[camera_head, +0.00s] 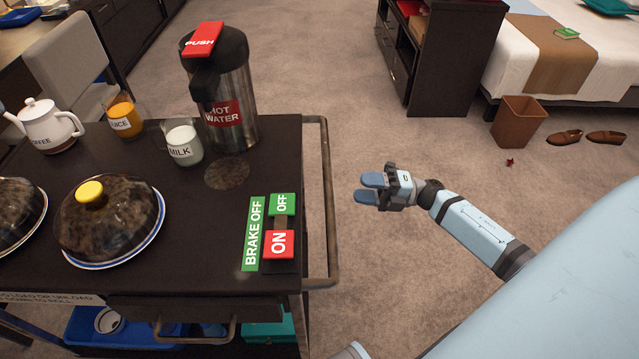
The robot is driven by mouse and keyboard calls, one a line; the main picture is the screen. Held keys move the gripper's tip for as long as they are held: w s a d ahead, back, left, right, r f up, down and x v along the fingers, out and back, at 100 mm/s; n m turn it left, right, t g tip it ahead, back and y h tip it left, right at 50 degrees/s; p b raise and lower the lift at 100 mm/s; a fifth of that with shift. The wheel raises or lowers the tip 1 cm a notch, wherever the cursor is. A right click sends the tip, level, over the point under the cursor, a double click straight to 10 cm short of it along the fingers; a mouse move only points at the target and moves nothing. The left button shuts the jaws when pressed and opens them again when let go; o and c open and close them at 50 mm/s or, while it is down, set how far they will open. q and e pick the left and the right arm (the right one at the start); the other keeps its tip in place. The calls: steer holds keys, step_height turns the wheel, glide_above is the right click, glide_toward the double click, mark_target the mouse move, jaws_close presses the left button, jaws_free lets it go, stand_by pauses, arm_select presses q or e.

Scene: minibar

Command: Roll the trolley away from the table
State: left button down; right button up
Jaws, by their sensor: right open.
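The dark trolley (190,215) fills the left of the head view, with a metal push handle (328,200) along its right side. On its top near that side is a brake switch with a red ON part (279,243) and a green OFF part (283,204). A green label (253,233) beside it reads BRAKE OFF. My right gripper (368,188) is open and empty, a short way right of the handle and apart from it. My left gripper is not in view. A wooden table (30,38) shows at the top left.
The trolley carries a hot water dispenser (235,100), a milk glass (184,145), a juice jug (125,118), a coffee pot (48,125) and covered plates (110,220). A chair (70,70) stands behind.

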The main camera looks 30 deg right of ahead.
steer(key=x, duration=1.1)
steer(key=shift+w+d, duration=0.1)
jaws_close()
